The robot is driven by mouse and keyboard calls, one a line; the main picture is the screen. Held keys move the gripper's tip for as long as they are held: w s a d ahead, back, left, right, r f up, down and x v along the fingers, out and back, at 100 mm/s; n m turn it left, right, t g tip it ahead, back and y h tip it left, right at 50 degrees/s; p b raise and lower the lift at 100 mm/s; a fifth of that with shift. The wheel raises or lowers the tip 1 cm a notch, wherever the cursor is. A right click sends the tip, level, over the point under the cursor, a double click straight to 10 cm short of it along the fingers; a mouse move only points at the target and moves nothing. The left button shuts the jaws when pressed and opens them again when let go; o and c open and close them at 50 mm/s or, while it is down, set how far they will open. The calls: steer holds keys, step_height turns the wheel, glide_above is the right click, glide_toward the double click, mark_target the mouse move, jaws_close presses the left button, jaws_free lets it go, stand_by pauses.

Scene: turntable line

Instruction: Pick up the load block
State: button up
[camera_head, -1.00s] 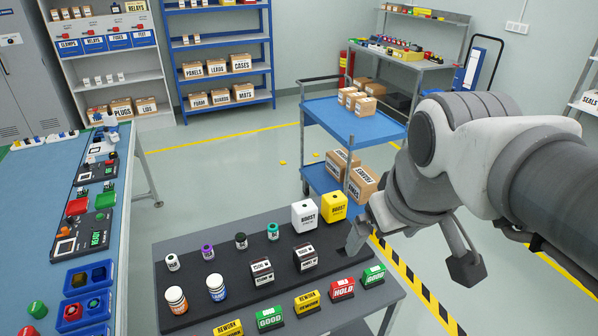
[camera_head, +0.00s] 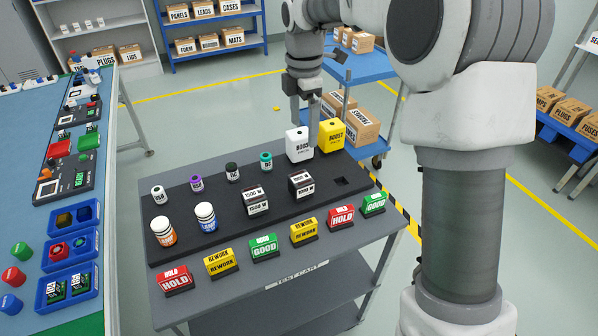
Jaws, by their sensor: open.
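Two dark blocks with white printed labels stand on the black top of the test cart (camera_head: 215,238): a left block (camera_head: 256,203) and a right block (camera_head: 301,187). Their small print does not clearly read as "load". My gripper (camera_head: 304,120) points down, open, with nothing seen between its fingers. It appears above and behind the dark blocks, close to the white boost pack (camera_head: 299,146) and the yellow boost pack (camera_head: 331,137). I cannot tell whether its fingertips touch the packs. An empty square recess (camera_head: 343,181) shows right of the right block.
Small jars (camera_head: 232,172) and two larger bottles (camera_head: 206,218) stand on the cart. Coloured HOLD, REWORK and GOOD signs (camera_head: 264,249) line its front edge. A blue bench (camera_head: 22,195) with bins is at left. A blue trolley (camera_head: 366,66) with cartons stands behind.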

mark_target(301, 178)
steer(key=shift+n, duration=0.4)
steer(key=f, duration=0.6)
steer(key=f+b, duration=0.1)
steer(key=f, duration=0.5)
steer(key=w+f, duration=0.1)
steer(key=f, duration=0.5)
steer(key=shift+a+f, duration=0.25)
jaws_close()
steer(key=shift+r, duration=0.1)
